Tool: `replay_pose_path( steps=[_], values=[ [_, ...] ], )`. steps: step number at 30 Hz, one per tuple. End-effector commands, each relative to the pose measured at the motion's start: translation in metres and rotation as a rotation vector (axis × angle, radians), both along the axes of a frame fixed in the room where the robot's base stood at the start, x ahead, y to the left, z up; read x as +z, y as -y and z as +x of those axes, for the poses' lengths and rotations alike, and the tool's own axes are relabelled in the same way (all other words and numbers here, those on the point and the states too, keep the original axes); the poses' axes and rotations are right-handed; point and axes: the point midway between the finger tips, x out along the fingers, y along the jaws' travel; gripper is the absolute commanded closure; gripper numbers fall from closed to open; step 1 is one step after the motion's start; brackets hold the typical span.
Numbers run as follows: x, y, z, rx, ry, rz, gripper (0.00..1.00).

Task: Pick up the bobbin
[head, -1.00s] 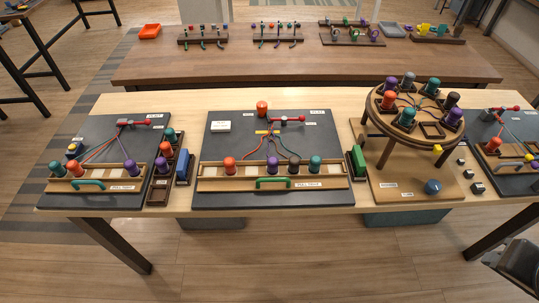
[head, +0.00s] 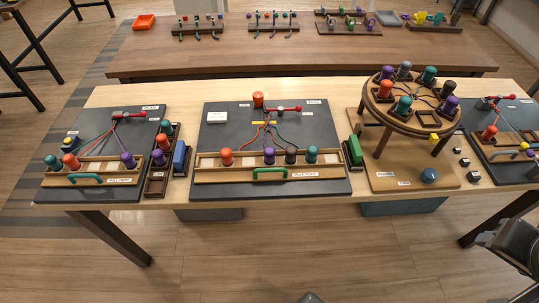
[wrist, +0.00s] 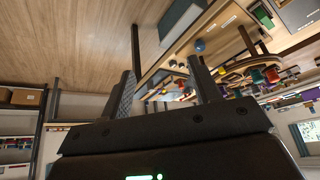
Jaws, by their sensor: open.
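Several coloured bobbins stand on the light wooden table; the frames do not single one out. One orange bobbin (head: 258,99) stands alone at the back of the middle dark board. More bobbins stand on the round raised stand (head: 392,118) and the left board. My gripper (wrist: 162,68) is open and empty in the wrist view, apart from all bobbins, with the table beyond its fingers.
A green block (head: 355,151) and a blue block (head: 180,157) stand beside the middle board. A blue ball (head: 429,175) lies below the round stand. The floor in front is clear.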

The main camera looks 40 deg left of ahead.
Motion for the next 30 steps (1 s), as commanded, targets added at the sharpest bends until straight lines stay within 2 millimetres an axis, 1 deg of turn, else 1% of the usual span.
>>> replay_pose_path(
  steps=[2, 5, 8, 9, 11, 14, 15, 17, 18, 20, 21, 22, 26, 27, 29, 30],
  values=[
    [0.004, -0.01, 0.011, 0.009, -0.019, 0.013, 0.43],
    [0.01, -0.029, 0.031, 0.019, -0.054, 0.038, 0.43],
    [0.016, -0.057, 0.055, 0.028, -0.095, 0.061, 0.43],
    [0.017, -0.069, 0.064, 0.029, -0.111, 0.071, 0.43],
    [0.019, -0.088, 0.077, 0.032, -0.136, 0.082, 0.43],
    [0.018, -0.123, 0.096, 0.036, -0.178, 0.096, 0.43],
    [0.017, -0.138, 0.103, 0.037, -0.195, 0.099, 0.43],
    [0.014, -0.161, 0.112, 0.038, -0.22, 0.104, 0.43],
    [0.012, -0.178, 0.117, 0.038, -0.238, 0.106, 0.43],
    [0.007, -0.203, 0.124, 0.039, -0.262, 0.106, 0.43],
    [0.003, -0.221, 0.128, 0.039, -0.278, 0.106, 0.43],
    [0.0, -0.234, 0.13, 0.038, -0.29, 0.106, 0.43],
    [-0.017, -0.295, 0.134, 0.037, -0.34, 0.097, 0.43],
    [-0.023, -0.314, 0.134, 0.036, -0.355, 0.092, 0.43],
    [-0.034, -0.342, 0.131, 0.033, -0.375, 0.084, 0.43],
    [-0.042, -0.362, 0.128, 0.032, -0.389, 0.078, 0.43]
  ],
)
